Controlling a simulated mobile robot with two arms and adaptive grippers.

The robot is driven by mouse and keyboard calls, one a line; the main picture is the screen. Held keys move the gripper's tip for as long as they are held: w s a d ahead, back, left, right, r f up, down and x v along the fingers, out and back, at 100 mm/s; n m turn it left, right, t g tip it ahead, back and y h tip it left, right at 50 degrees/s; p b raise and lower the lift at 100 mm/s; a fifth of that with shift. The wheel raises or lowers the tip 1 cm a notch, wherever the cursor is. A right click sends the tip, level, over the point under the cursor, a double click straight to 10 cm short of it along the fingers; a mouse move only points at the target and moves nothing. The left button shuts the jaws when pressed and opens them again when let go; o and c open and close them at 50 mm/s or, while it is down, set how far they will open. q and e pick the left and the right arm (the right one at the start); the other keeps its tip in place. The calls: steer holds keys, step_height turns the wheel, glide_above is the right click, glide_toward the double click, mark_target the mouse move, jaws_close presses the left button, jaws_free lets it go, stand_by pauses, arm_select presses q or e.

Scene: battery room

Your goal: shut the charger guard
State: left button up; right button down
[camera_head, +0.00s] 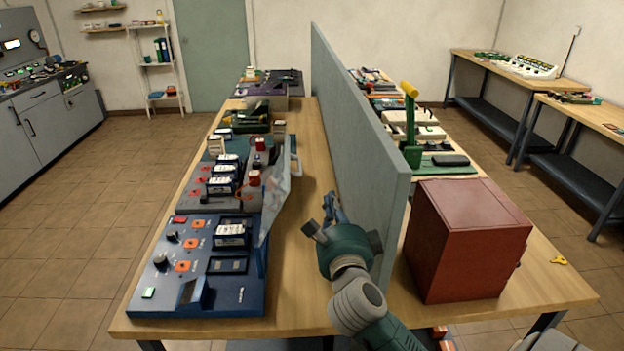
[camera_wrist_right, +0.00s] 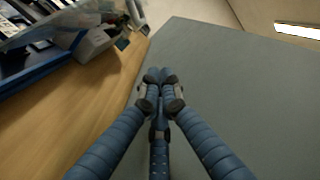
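The charger (camera_head: 205,265) is a blue panel with knobs, orange sockets and battery slots, at the near left of the wooden table. Its guard (camera_head: 274,205) is a clear sheet that stands up, tilted, along the charger's right edge, so it is open. The guard also shows at the upper left of the right wrist view (camera_wrist_right: 62,17). My right gripper (camera_head: 329,208) is to the right of the guard, apart from it, beside the grey divider. Its blue fingers meet at their tips in the right wrist view (camera_wrist_right: 160,76), with nothing between them. My left gripper is out of view.
The tall grey divider (camera_head: 350,120) runs along the table close to my right gripper. A dark red box (camera_head: 468,240) stands right of it. More chargers and batteries stand behind the blue charger. Bare wood (camera_head: 305,170) lies between charger and divider.

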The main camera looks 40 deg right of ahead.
mark_target(280, 188)
steer(key=w+r+p, duration=0.1)
steer(key=w+p, duration=0.1)
steer(key=w, duration=0.6)
steer(key=shift+w+d, duration=0.15)
steer(key=shift+w, duration=0.1)
